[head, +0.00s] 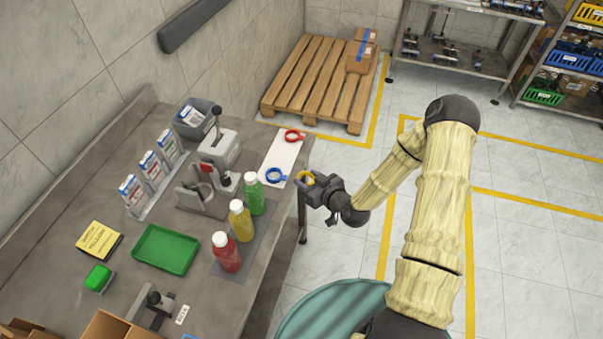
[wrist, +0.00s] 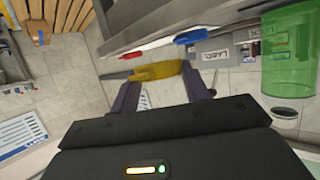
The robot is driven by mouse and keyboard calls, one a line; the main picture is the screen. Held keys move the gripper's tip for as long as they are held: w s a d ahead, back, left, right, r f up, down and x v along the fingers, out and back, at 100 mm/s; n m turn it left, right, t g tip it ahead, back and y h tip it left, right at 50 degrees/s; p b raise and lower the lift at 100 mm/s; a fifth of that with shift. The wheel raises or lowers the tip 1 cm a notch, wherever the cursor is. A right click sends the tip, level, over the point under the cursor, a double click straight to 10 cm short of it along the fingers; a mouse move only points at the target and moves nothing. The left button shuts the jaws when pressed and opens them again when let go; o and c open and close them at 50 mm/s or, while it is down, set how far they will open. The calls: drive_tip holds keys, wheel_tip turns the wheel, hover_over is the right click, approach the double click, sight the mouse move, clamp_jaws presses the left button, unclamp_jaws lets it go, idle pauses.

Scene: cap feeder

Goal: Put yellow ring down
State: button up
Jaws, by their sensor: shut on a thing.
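The yellow ring (head: 303,181) is held in my gripper (head: 314,186) at the front edge of the bench, by the near end of a white strip (head: 282,158). In the wrist view the yellow ring (wrist: 157,71) shows edge-on between the two fingers of my gripper (wrist: 165,88). My gripper is shut on it. A blue ring (head: 276,175) and a red ring (head: 293,135) lie on the white strip. They also show in the wrist view as a blue ring (wrist: 190,37) and a red ring (wrist: 131,54). I cannot tell whether the yellow ring touches the strip.
Green (head: 254,193), yellow (head: 240,220) and red (head: 226,252) bottles stand on a dark mat left of my gripper. A grey press (head: 218,150) stands behind them. A green tray (head: 165,250) lies farther left.

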drive_tip(key=s+d+f+m+t+h, duration=0.2)
drive_tip(key=s+d+f+m+h, duration=0.4)
drive_tip(key=d+f, duration=0.4)
wheel_tip(320, 180, down, 2)
drive_tip(key=shift+s+f+h, duration=0.15)
drive_tip(key=shift+s+h, duration=0.2)
drive_tip(key=shift+h, duration=0.45)
